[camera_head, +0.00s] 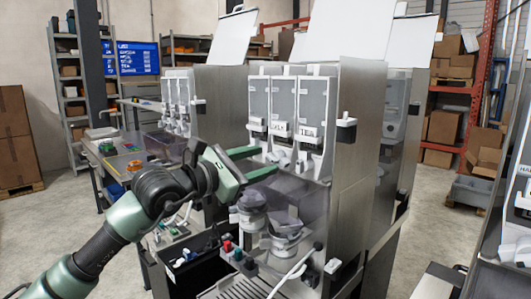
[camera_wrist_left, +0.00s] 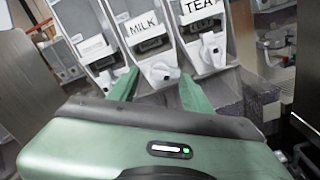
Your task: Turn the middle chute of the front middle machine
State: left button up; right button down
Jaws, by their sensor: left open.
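The front middle machine (camera_head: 343,150) has three clear canisters side by side, with a white label and a small pale chute under each. In the left wrist view the middle canister reads MILK and the right one reads TEA. The middle chute (camera_wrist_left: 158,70) is a white spout below the MILK label; in the head view it also shows (camera_head: 281,157). My left gripper (camera_head: 268,160) is open, with its two green fingers pointing at the chutes. In the left wrist view the fingertips (camera_wrist_left: 160,77) lie either side of the middle chute; contact cannot be told. My right gripper is out of view.
The TEA chute (camera_wrist_left: 208,48) sits close to the right of the middle one. Grey cups or funnels (camera_head: 285,225) and a clear panel are below. Another dispenser machine (camera_head: 178,100) stands to the left. Shelves with boxes are behind.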

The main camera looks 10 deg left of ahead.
pick_arm(q)
jog(key=shift+x, duration=1.05)
grip_shut()
